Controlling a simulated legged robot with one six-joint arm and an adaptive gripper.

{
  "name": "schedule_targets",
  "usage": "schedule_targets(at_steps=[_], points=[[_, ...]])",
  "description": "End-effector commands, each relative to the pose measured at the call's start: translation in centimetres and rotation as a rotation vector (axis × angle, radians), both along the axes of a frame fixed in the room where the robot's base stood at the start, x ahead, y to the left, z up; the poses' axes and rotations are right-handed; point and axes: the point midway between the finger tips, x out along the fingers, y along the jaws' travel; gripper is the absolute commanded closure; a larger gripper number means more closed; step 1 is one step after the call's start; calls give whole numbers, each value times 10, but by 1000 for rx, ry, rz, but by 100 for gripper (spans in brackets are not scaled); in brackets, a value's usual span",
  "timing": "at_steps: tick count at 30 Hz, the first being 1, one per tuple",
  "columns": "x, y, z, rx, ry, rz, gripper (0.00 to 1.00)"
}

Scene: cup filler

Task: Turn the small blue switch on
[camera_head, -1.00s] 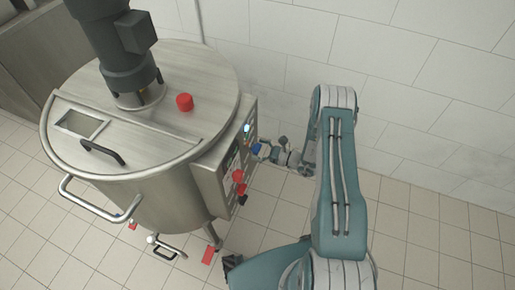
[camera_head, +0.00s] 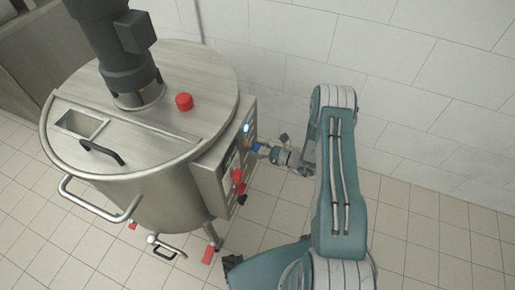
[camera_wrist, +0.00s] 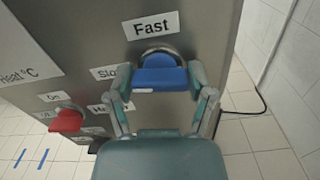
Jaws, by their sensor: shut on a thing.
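The small blue switch (camera_wrist: 159,73) sits on the side panel of the steel machine, below a label reading "Fast" in the wrist view. A label beginning "Slo" is left of it, partly hidden. My gripper (camera_wrist: 160,80) has a finger on each side of the blue switch and is shut on it. In the head view the switch (camera_head: 257,148) shows as a small blue patch at my gripper (camera_head: 262,149), which reaches the panel from the right.
A red switch (camera_wrist: 67,120) is on the panel to the left, under an "On" label. Red knobs (camera_head: 238,175) sit below on the box. A large steel kettle (camera_head: 160,190) stands left. A white tiled wall is behind, and the floor at right is open.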

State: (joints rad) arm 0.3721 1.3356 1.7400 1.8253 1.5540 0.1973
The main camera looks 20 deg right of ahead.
Motion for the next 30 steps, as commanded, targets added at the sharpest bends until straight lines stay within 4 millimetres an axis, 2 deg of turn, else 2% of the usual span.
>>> schedule_targets(at_steps=[30], points=[[6,-3,-1,550,756,-7,79]])
